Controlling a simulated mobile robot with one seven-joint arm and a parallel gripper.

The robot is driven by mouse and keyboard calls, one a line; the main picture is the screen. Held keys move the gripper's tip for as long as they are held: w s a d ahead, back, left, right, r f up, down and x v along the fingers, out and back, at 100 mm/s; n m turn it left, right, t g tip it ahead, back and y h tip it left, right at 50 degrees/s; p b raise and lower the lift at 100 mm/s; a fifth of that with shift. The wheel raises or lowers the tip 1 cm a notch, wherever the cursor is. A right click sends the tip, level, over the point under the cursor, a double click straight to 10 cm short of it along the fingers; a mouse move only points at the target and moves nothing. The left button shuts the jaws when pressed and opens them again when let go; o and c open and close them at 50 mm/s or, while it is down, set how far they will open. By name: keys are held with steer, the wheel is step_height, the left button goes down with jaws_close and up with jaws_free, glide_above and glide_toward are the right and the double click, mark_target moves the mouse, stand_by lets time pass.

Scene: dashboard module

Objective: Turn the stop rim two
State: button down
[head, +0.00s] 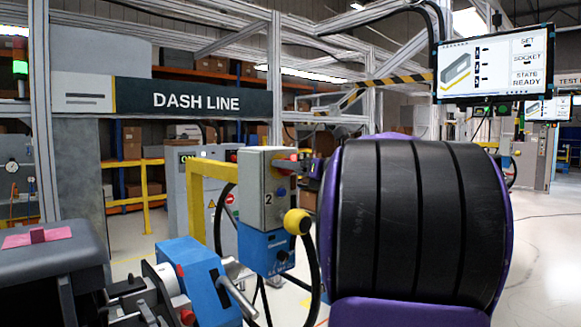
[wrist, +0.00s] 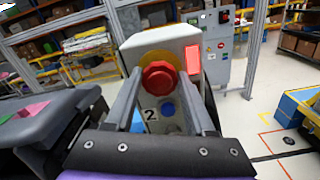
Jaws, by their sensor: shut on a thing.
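The stop rim is a red round knob (wrist: 160,79) on a yellow base, on the face of a pale grey box (wrist: 185,45) marked 2. In the wrist view the two grey fingers of my gripper (wrist: 160,88) stand on either side of the red knob and are shut on it. In the head view the box (head: 264,190) is seen from its side, and the red knob (head: 287,168) shows partly at its right. My gripper (head: 312,168) reaches it from the right, mostly hidden behind my own black and purple arm. A blue button (wrist: 168,109) sits below the knob.
A blue unit (head: 266,250) hangs under the box, with a yellow ball handle (head: 297,221) in front. A yellow frame (head: 196,195) stands left of the box. A blue device (head: 190,275) and a dark padded block (head: 50,262) lie at lower left. A screen (head: 494,63) hangs upper right.

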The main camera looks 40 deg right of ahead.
steer(key=shift+m+p, duration=1.2)
steer(key=shift+m, duration=1.6)
steer(key=shift+c, duration=1.2)
jaws_free()
